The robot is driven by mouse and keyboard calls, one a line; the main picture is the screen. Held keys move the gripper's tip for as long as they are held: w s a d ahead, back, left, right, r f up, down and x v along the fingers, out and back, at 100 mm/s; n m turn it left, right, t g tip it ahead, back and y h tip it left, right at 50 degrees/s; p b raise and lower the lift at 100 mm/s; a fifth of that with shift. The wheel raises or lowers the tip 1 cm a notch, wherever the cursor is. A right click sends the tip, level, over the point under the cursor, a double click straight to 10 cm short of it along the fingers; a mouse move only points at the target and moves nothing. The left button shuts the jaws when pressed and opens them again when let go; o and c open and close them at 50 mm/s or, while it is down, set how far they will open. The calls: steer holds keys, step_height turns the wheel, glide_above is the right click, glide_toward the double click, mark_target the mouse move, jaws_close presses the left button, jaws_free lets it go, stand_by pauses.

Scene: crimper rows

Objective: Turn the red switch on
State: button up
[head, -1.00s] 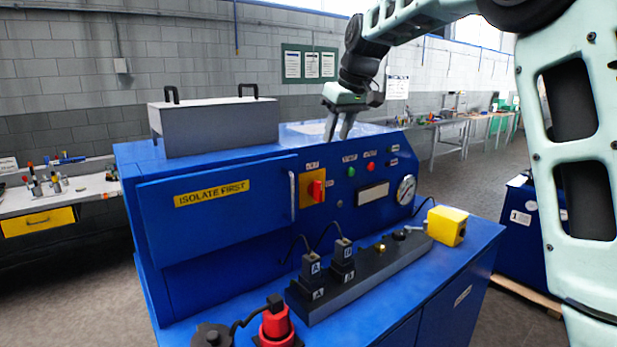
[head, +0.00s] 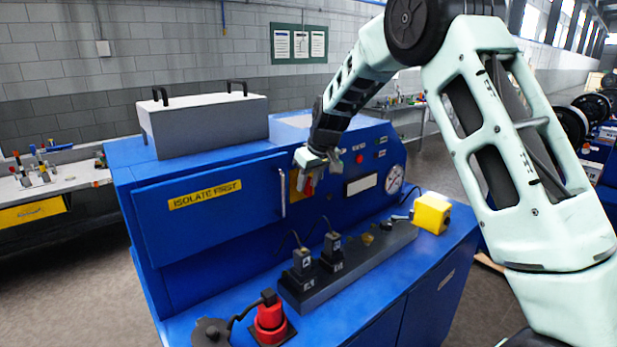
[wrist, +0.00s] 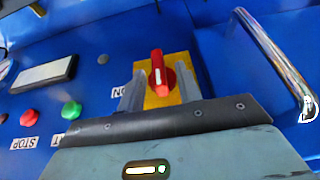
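The red switch (wrist: 160,73) is a rotary handle on a yellow plate (wrist: 181,68), seen in the wrist view on the blue machine front. Its handle stands along the picture's vertical there, with an "ON" label to its left. In the head view the yellow plate (head: 293,183) is partly hidden behind my gripper. My gripper (wrist: 160,92) is open, with one finger on each side of the switch handle and visible gaps between. In the head view my gripper (head: 313,184) is at the machine's front panel. Whether the fingertips touch the plate cannot be told.
A chrome door handle (wrist: 275,62) is right of the switch in the wrist view. Green (wrist: 71,110) and red (wrist: 27,118) buttons and a display (wrist: 43,74) are left. Below the panel, the ledge carries a black connector block (head: 345,265), a yellow box (head: 432,213) and a red plug (head: 270,320).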

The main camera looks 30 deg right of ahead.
steer(key=shift+w+f, duration=0.1)
steer(key=shift+f, duration=0.25)
jaws_close()
